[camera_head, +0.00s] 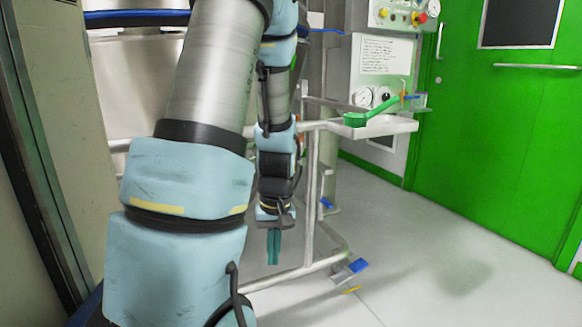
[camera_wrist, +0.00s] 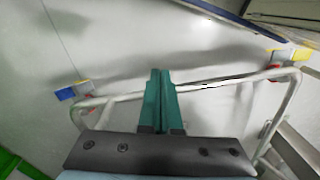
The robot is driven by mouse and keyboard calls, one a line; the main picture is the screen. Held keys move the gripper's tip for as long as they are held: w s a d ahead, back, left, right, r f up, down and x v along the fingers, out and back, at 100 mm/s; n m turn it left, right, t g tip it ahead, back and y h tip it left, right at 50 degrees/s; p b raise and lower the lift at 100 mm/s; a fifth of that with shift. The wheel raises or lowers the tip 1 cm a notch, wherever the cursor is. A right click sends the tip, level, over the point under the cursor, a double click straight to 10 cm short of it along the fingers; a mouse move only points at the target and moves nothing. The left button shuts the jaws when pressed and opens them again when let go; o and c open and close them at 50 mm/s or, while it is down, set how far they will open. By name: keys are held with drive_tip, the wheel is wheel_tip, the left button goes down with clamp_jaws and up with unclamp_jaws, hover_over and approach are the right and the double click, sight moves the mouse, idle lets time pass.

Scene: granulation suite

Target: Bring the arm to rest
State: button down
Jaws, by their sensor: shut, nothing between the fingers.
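My gripper (camera_head: 273,247) hangs pointing down at the end of my arm, in the middle of the head view. Its teal fingers are together and hold nothing. The wrist view also shows the shut fingers (camera_wrist: 160,100) over the pale floor. My large arm links cover much of the left half of the head view and hide what lies behind them.
A white tubular frame (camera_head: 312,200) on casters stands close by my gripper, and its lower bar also shows in the wrist view (camera_wrist: 215,80). A green scoop-like item (camera_head: 357,119) rests on a white shelf. A green door (camera_head: 500,130) is at right. Floor (camera_head: 430,265) at right is clear.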

drive_tip(key=s+a+r+m+t+p, duration=0.2)
drive_tip(key=s+a+r+m, duration=0.15)
drive_tip(key=r, duration=0.65)
wheel_tip(320, 180, up, 38)
drive_tip(key=p, duration=3.8)
drive_tip(key=shift+s+d+f+h, duration=0.2)
drive_tip(key=shift+s+d+h, duration=0.2)
drive_tip(key=shift+s, duration=0.05)
